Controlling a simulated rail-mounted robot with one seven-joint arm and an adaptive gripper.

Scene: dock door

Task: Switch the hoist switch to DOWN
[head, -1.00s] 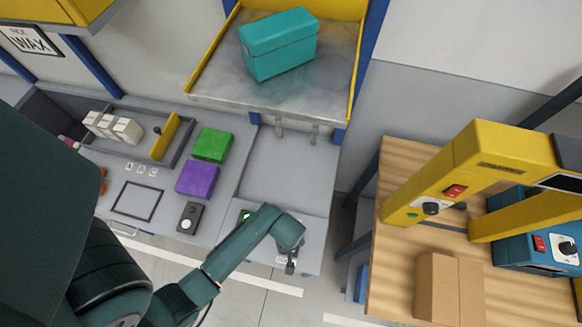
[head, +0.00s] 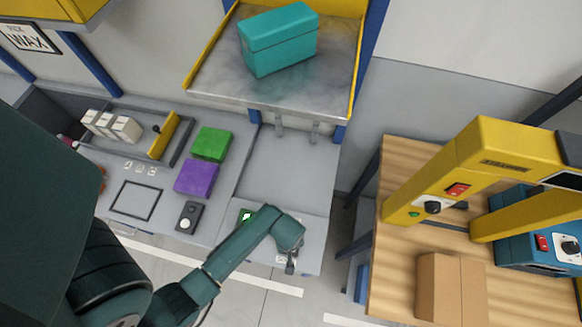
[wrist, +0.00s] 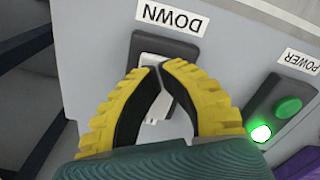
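The hoist switch is a white rocker (wrist: 150,60) in a dark housing (wrist: 182,51) on a grey panel. In the wrist view its DOWN label (wrist: 170,18) reads upside down beside the housing. My gripper (wrist: 159,68) has yellow ridged fingers with dark inner pads, and the tips are together over the rocker. White shows between and above the fingers; whether the tips touch it, and which way it is tipped, I cannot tell. In the head view my gripper (head: 290,266) is at the right front of the grey bench, where it and my arm mostly hide the switch.
A POWER switch (wrist: 274,108) with a lit green lamp sits to the right in the wrist view. Purple (head: 197,178) and green (head: 212,144) blocks lie left on the bench. A wooden table (head: 395,262) with a cardboard box (head: 437,288) and yellow machine stands right.

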